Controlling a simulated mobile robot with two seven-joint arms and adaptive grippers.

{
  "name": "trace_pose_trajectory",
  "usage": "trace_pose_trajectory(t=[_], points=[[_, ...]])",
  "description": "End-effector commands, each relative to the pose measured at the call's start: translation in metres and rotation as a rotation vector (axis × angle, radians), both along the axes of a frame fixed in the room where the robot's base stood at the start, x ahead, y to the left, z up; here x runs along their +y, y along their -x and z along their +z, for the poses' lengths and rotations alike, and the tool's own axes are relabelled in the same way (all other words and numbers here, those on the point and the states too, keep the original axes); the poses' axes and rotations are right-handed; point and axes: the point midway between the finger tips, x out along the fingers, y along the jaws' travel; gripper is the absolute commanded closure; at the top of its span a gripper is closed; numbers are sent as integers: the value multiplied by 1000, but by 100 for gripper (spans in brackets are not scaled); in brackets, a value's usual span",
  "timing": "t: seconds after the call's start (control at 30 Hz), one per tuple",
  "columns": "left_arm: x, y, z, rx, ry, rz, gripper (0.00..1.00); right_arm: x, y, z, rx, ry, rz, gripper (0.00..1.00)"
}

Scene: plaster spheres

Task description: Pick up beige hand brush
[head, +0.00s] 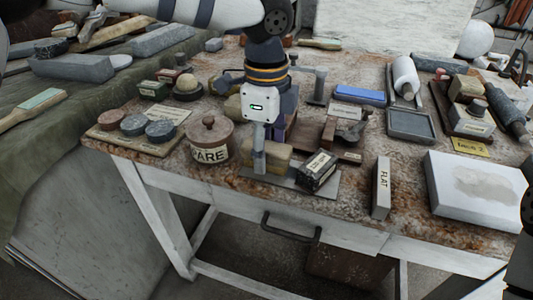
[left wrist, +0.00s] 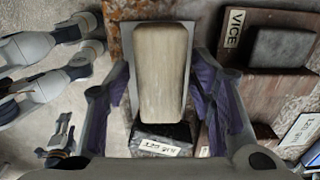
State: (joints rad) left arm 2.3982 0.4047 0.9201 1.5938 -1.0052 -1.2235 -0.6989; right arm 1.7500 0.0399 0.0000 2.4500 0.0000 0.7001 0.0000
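The beige hand brush (head: 281,157) lies on a metal plate (head: 262,180) at the front of the worktable. It appears as a pale, rounded oblong block. My left gripper (head: 268,150) points down over it, and one finger hides part of it. In the left wrist view the brush (left wrist: 160,70) lies lengthwise between the two fingers of the left gripper (left wrist: 163,85). The fingers are spread to either side of it, with narrow gaps visible. My right gripper is out of view.
A dark block labelled 120 grit (head: 319,171) sits right beside the brush. A lidded brown pot (head: 208,142) stands to the left. An upright block labelled FLAT (head: 381,188) and a white slab (head: 475,190) stand to the right. A vice (left wrist: 275,70) is close by.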

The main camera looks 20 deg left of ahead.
Motion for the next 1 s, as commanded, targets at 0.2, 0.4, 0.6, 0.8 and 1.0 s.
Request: trace_pose_trajectory(t=[0.2,0.4,0.6,0.8,1.0], points=[[0,0,0,1,0,0,97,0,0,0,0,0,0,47],[0,0,0,1,0,0,97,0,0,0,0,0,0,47],[0,-1,17,-4,0,2,97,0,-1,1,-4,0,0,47],[-19,19,69,-12,-2,-3,97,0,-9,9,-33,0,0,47],[-58,62,111,-9,-4,-4,97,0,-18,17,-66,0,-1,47]])
